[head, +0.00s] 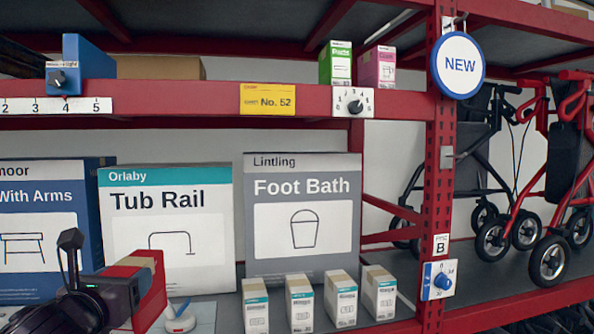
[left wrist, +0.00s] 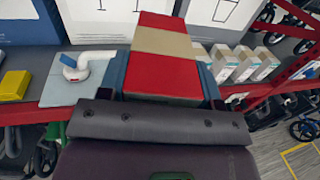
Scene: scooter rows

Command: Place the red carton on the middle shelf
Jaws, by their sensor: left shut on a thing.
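The red carton (head: 150,297), with a beige band, is at the lower left of the head view, in front of the Tub Rail box. In the left wrist view the red carton (left wrist: 166,75) fills the space between the two fingers. My left gripper (head: 100,275) is shut on it; the gripper also shows in the left wrist view (left wrist: 165,88). The shelf (head: 378,327) bearing the large boxes lies below another shelf with a red front beam (head: 200,102). I cannot tell whether the carton touches the shelf. My right gripper is not in view.
Tub Rail (head: 165,270) and Foot Bath (head: 300,215) boxes stand at the back. Several small white cartons (head: 300,305) stand to the right. A white device (left wrist: 85,64) is left of the carton. A red post (head: 440,190) and walkers (head: 560,170) are farther right.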

